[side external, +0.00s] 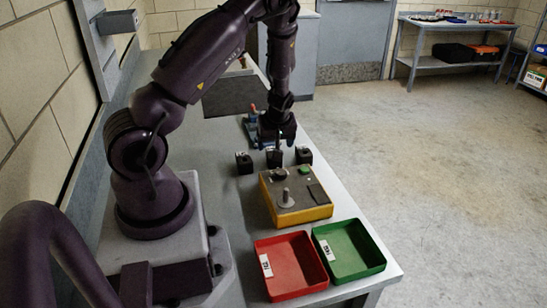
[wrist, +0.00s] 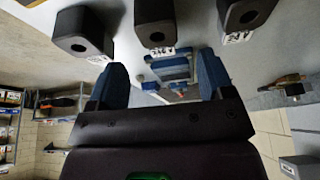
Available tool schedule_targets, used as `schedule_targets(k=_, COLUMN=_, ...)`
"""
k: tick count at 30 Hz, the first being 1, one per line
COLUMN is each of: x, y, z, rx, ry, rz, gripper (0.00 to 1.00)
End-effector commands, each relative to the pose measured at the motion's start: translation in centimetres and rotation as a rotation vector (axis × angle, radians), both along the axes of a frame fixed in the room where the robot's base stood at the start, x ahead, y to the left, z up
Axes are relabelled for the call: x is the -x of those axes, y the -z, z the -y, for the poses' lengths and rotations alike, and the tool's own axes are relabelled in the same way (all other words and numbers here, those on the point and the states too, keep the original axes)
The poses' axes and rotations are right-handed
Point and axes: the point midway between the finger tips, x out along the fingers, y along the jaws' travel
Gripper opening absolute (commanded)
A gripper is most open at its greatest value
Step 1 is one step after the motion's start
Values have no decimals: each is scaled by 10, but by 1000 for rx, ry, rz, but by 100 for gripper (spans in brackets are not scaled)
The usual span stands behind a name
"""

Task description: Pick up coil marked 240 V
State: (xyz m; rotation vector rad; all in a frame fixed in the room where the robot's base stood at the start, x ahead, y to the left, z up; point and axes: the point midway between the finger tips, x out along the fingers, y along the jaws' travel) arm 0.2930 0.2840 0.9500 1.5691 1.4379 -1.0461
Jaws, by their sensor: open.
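Three black block-shaped coils stand in a row on the bench: left (side external: 244,163), middle (side external: 274,159) and right (side external: 303,155). In the wrist view they also show as left (wrist: 84,30), middle (wrist: 156,24) and right (wrist: 246,12), each with a round hole and a small white label. The print is too small and blurred to tell which is 240 V. My gripper (side external: 276,143) is directly over the middle coil. Its blue fingers (wrist: 161,65) are open and empty, with the middle coil ahead of the gap between them.
A yellow control box (side external: 318,213) with a lever and green button stands close in front of the coils. Red (side external: 262,284) and green (side external: 350,273) labelled trays lie near the bench end. A blue vise-like device (wrist: 170,68) is behind the coils. The neighbouring coils leave narrow gaps.

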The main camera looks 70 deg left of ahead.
Motion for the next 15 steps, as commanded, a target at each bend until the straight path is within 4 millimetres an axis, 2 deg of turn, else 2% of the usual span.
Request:
schedule_targets(k=7, x=-1, y=35, z=-15, rx=2, ry=-2, rz=-3, gripper=74)
schedule_targets(k=15, x=-2, y=43, z=-19, rx=1, ry=0, rz=0, gripper=74)
